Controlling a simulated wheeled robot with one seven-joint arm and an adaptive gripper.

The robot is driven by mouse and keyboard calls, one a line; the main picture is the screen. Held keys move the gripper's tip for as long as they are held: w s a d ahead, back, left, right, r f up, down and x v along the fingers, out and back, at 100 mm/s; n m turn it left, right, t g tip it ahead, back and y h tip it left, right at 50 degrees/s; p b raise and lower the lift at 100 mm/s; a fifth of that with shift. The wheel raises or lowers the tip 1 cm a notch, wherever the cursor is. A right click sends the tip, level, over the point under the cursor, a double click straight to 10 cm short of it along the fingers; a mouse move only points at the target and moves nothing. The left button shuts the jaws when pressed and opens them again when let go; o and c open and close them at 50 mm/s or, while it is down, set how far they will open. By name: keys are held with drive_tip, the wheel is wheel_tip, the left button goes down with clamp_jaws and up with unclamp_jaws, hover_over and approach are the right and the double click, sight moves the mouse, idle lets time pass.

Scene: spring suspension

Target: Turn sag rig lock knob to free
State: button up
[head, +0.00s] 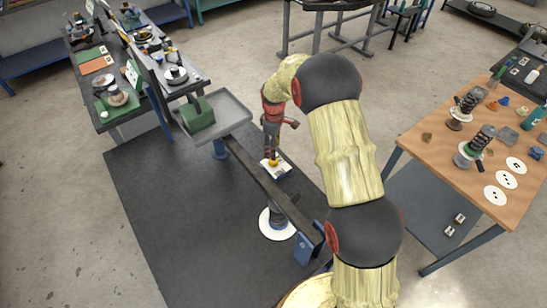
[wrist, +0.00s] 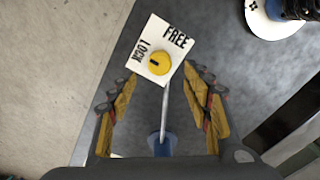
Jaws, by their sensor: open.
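The yellow lock knob (wrist: 160,63) sits on a white label plate (wrist: 178,50) printed LOCK and FREE. A dark mark on the knob points towards the LOCK side. In the head view the knob (head: 273,162) is just below my gripper (head: 271,153), and the plate (head: 281,172) is partly covered. In the wrist view my gripper (wrist: 157,84) is open, its yellow-padded fingers to the left and right below the knob. Nothing is between the pads, and they appear apart from the knob.
The rig's dark beam (head: 262,180) runs from a grey tray (head: 232,112) with a green block (head: 198,114). A spring unit on a white disc (head: 275,230) stands near the beam. A wooden table (head: 420,147) with springs is right; a crowded bench is left.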

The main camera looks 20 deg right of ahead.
sight(273, 162)
wheel_tip(273, 162, down, 8)
drive_tip(key=shift+f+b, duration=0.15)
drive_tip(key=shift+b, duration=0.4)
drive_tip(key=shift+c, duration=1.2)
drive_tip(key=c, duration=0.9)
